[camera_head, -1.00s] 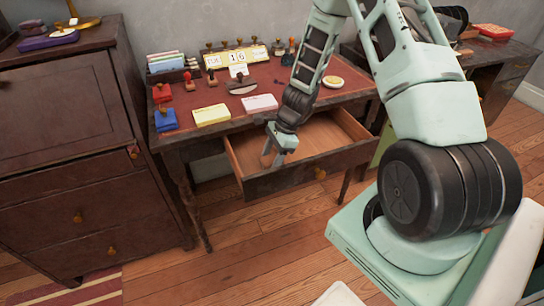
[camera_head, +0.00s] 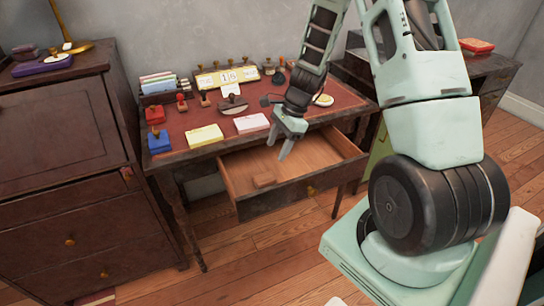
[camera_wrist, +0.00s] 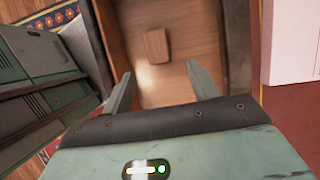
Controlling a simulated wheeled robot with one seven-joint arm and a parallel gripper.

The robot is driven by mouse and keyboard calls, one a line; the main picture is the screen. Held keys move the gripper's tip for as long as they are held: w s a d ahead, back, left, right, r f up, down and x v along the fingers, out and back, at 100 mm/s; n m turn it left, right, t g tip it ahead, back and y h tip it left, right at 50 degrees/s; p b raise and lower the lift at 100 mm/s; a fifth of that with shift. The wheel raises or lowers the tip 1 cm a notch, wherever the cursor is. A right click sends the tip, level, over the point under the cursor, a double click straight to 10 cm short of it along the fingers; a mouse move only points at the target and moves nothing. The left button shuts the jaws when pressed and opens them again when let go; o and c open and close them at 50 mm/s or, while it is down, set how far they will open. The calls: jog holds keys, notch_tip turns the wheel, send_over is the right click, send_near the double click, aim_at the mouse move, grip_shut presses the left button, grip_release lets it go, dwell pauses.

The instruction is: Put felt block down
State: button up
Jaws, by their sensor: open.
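The felt block (camera_head: 264,180) is a small brown block lying on the floor of the open desk drawer (camera_head: 277,203), towards its front left. In the wrist view the block (camera_wrist: 157,45) lies flat on the wooden drawer bottom, beyond my fingertips and apart from them. My gripper (camera_head: 283,150) is above the drawer, up and to the right of the block. Its two fingers (camera_wrist: 160,80) are spread with nothing between them.
The red-topped desk (camera_head: 220,120) holds a yellow note pad (camera_head: 205,136), a pink note pad (camera_head: 252,122), a blue ink pad (camera_head: 160,143) and several stamps. A dark cabinet (camera_head: 60,150) stands at the left. The drawer is otherwise bare.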

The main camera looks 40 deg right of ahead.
jog(key=s+a+r+n+g, duration=0.1)
jog(key=s+a+r+n, duration=0.3)
jog(key=a, duration=0.3)
jog(key=s+a+r+n+h, duration=0.1)
jog(key=a+r+n, duration=0.2)
jog(key=a+n, duration=0.4)
jog(key=s+a+r+n+g, duration=0.1)
jog(key=s+a+r+n, duration=0.25)
jog(key=a, duration=0.45)
jog(key=s+a+r+n+h, duration=0.1)
jog(key=s+a+r+n, duration=0.1)
jog(key=s+n, duration=0.5)
jog(key=s+a+r+n+h, duration=0.1)
jog(key=s+a+r+n, duration=0.2)
jog(key=s+a+n, duration=0.2)
jog(key=shift+s+n+t+h, duration=0.3)
jog(key=shift+s+n+t, duration=0.1)
jog(key=shift+s+n, duration=0.85)
notch_tip(320, 180, up, 8)
jog(key=p, duration=0.7)
jog(key=shift+f, duration=0.15)
jog(key=shift+o, duration=0.4)
jog(key=shift+w, duration=0.1)
